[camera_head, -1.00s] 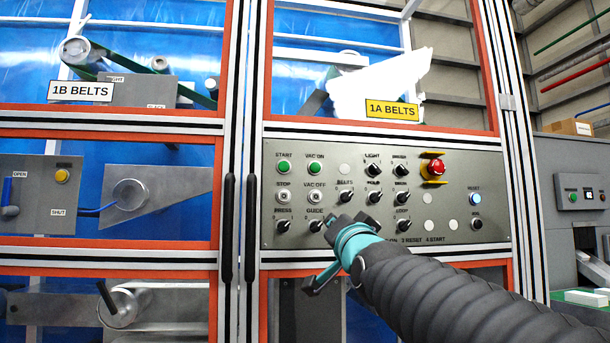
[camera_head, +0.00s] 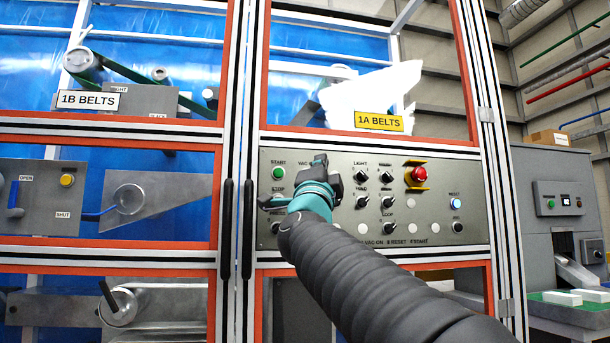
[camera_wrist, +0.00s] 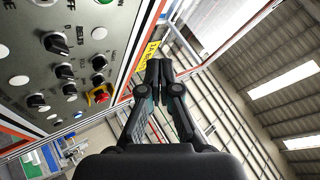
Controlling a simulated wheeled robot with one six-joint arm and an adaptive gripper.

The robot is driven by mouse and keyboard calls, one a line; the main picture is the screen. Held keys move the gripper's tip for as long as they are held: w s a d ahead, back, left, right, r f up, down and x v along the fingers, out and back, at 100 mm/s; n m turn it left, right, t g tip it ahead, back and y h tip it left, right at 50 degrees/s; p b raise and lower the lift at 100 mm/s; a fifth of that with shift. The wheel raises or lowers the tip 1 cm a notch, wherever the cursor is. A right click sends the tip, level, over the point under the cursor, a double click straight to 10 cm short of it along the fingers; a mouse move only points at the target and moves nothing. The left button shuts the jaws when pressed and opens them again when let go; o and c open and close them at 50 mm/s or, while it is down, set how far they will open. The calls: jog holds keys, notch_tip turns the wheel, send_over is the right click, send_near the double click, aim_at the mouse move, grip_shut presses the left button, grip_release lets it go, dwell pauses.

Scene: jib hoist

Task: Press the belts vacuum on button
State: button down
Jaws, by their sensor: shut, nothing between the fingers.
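The control panel (camera_head: 440,228) is a grey plate on the 1A belts frame. In the head view my gripper (camera_head: 320,165) is in front of the panel's upper left. It covers the VAC ON button and part of its label. The wrist view shows what appears to be that green VAC ON button (camera_wrist: 105,2), cut by the top edge. In the wrist view my gripper (camera_wrist: 158,66) is shut and empty, with its fingertips apart from that button. The green START button (camera_head: 278,173) shows just left of my gripper.
A red emergency stop (camera_head: 418,174) on a yellow base sits at the panel's upper right. Black selector knobs such as LIGHT (camera_head: 361,176) are close right of my gripper. Two black vertical handles (camera_head: 247,228) stand left of the panel. A grey machine (camera_head: 560,195) stands at the right.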

jog(key=w+a+p, duration=0.2)
jog(key=w+p, duration=0.2)
jog(key=w, duration=0.4)
jog(key=shift+w+a, duration=0.2)
jog(key=shift+w+p, duration=0.15)
jog(key=shift+p, duration=0.25)
dwell(1.1)
jog(key=shift+w+a, duration=0.1)
jog(key=shift+w, duration=0.3)
jog(key=shift+w+a, duration=0.15)
jog(key=shift+w, duration=0.3)
dwell(0.7)
dwell(0.4)
jog(key=shift+s+d+b, duration=0.25)
jog(key=shift+s+b, duration=0.15)
jog(key=shift+s, duration=0.5)
